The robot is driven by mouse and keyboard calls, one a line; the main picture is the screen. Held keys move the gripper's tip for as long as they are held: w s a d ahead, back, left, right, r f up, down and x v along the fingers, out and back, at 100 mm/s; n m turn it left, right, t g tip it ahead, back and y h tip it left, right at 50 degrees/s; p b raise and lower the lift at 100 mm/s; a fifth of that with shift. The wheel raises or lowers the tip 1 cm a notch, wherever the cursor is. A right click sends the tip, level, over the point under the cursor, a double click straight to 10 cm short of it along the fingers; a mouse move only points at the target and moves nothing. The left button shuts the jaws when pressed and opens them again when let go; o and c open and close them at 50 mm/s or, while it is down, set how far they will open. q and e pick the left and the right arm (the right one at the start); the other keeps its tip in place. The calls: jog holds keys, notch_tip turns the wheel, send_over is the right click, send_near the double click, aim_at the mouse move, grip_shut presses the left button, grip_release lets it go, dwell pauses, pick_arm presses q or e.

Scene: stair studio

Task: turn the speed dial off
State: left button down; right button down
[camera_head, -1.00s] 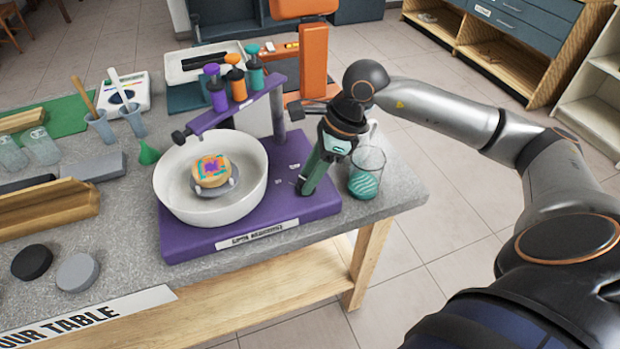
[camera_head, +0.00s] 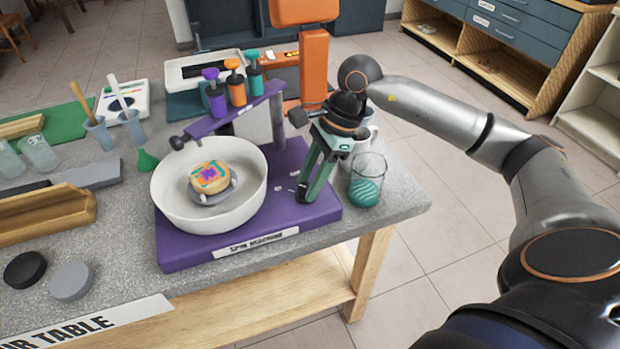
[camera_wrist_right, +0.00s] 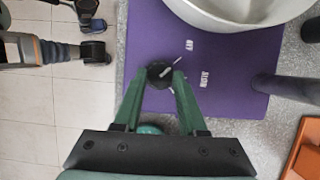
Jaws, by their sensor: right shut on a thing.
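The purple spin machine (camera_head: 207,253) stands on the grey table with a white bowl (camera_head: 168,200) on it. A round piece painted in several colours (camera_head: 210,177) sits in the bowl. My right gripper (camera_head: 304,192) reaches down to the machine's front right corner. In the right wrist view, my right gripper (camera_wrist_right: 164,76) is shut on a dark dial (camera_wrist_right: 157,73). A white pointer on the dial slants up and right, toward the upper of two small white labels (camera_wrist_right: 189,44). In the head view the fingers hide most of the dial. My left gripper is not in view.
A glass with teal contents (camera_head: 366,182) stands close beside the right gripper. A purple arm on a post (camera_head: 278,122) carries purple, orange and teal bottles above the bowl. Cups, a green funnel (camera_head: 147,160) and two pucks are at left. The floor at right is clear.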

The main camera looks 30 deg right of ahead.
jog(key=shift+c, duration=2.4)
grip_release()
jog(key=v, duration=1.2)
jog(key=shift+r+p, duration=0.3)
jog(key=shift+p, duration=0.05)
jog(key=shift+d, duration=0.1)
